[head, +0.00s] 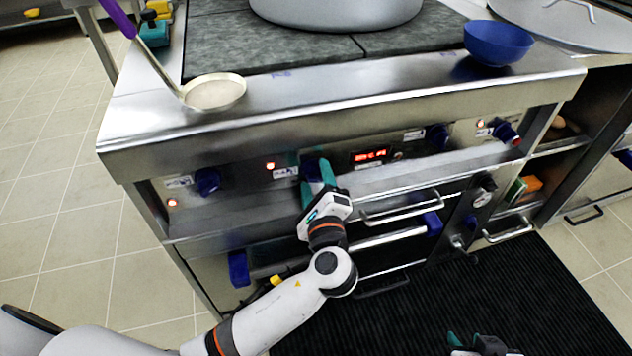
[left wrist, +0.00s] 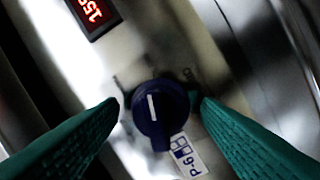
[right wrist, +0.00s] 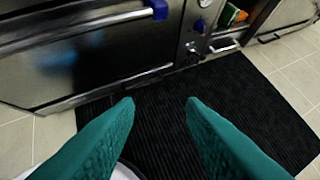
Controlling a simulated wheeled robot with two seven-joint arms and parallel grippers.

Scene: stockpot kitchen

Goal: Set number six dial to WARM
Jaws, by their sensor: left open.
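A dark blue round dial (left wrist: 155,122) with a white pointer line sits on the steel front panel. In the left wrist view its line points roughly up the picture. A small label (left wrist: 187,158) beside it seems to read P-6, tilted. My left gripper (head: 319,172) is open at the panel in the head view. In the left wrist view its two green fingers stand on either side of the dial, with gaps showing; contact is not visible. The gripper partly hides the dial in the head view. My right gripper (right wrist: 158,105) is open and empty above the dark floor mat.
Other blue dials are at the left (head: 207,181) and right (head: 437,136) of the panel. A red display (head: 370,155) is close by. Oven handles (head: 402,208) stick out below. A ladle (head: 214,92), pot (head: 337,8) and blue bowl (head: 497,43) are on top.

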